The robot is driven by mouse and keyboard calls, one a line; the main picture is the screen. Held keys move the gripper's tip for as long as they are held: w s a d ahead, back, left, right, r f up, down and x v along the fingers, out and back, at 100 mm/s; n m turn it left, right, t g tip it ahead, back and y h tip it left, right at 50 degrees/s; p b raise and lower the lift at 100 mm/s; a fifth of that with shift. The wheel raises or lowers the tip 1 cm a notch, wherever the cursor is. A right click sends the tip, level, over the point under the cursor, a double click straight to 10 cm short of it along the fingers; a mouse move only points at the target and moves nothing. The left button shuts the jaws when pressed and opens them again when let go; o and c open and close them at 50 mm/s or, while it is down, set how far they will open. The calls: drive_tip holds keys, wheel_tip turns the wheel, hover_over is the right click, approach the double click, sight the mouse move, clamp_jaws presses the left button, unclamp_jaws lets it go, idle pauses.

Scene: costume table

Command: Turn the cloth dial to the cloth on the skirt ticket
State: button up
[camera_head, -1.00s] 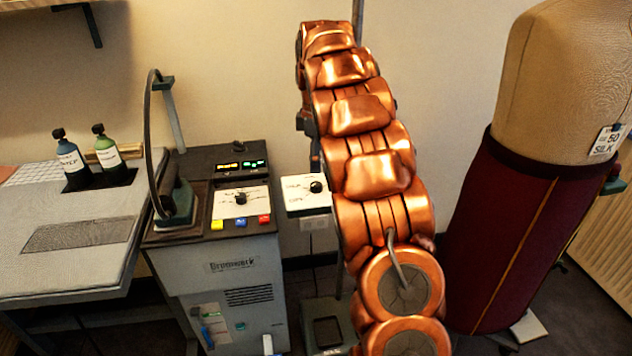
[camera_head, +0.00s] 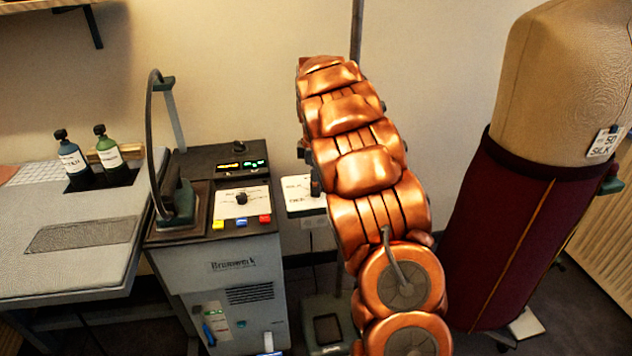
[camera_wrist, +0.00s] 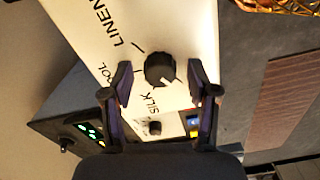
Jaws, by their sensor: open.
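The cloth dial (camera_wrist: 160,70) is a black round knob on a white plate (camera_wrist: 190,30) in the wrist view. LINEN, a partly covered word ending in OL, and SILK are printed around it. Its white mark points down and slightly right in that view, on the side nearer SILK; I cannot tell if it is exactly on a word. My gripper (camera_wrist: 168,84) is open, with one finger on each side of the knob; contact is unclear. In the head view my arm hides gripper and knob; part of the plate (camera_head: 298,188) shows. The skirt ticket (camera_head: 604,145) reads 50 and SILK.
The ironing station (camera_head: 225,265) stands left of the plate, with its own knob (camera_head: 241,198), buttons and an iron (camera_head: 180,205). Two bottles (camera_head: 72,160) stand on the board at left. The dress form with maroon skirt (camera_head: 510,240) stands right of my arm.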

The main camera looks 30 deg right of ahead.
drive_tip(key=shift+c, duration=0.3)
clamp_jaws()
drive_tip(key=m+b, duration=0.2)
drive_tip(key=m, duration=0.3)
drive_tip(key=shift+f+b, duration=0.1)
drive_tip(key=shift+b, duration=0.2)
drive_tip(key=m+b, duration=0.1)
drive_tip(key=m, duration=0.5)
drive_tip(key=shift+m+b, duration=0.3)
idle(0.4)
